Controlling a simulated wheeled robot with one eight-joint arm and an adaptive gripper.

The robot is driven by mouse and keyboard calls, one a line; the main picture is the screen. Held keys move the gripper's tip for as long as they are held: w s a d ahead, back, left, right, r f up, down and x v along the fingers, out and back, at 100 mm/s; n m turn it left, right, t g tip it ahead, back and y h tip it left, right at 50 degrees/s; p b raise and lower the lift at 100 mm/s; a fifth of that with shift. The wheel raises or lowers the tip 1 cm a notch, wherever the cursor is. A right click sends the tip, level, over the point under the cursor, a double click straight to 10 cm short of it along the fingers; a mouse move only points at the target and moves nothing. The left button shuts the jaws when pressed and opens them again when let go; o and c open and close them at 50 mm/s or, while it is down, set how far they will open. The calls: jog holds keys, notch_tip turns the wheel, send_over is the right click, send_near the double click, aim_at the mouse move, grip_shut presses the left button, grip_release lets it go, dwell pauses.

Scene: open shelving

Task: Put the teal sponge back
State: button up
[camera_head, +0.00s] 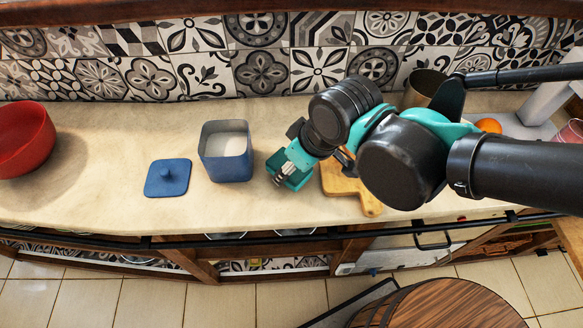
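The teal sponge (274,161) is a small teal block on the pale counter, right of an open blue canister. My gripper (281,177) comes in from the right and is right over the sponge, its fingertips covering part of it. The fingertips overlap the sponge in the picture. I cannot tell whether they touch or grip it, or how far apart the fingers are. My arm hides part of the counter to the right.
The blue canister (226,162) holds something white. Its blue lid (167,179) lies to its left. A wooden board (340,184) is just right of the sponge, partly hidden by my arm. A red bowl (24,140) stands far left. Counter between bowl and lid is clear.

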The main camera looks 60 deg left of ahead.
jog(key=shift+f, duration=0.7)
jog(key=shift+f, duration=0.15)
jog(key=o, duration=1.2)
jog(key=v, duration=1.2)
jog(key=shift+o, duration=0.4)
jog(key=shift+d, duration=0.1)
jog(key=o, duration=0.6)
jog(key=shift+w, duration=0.1)
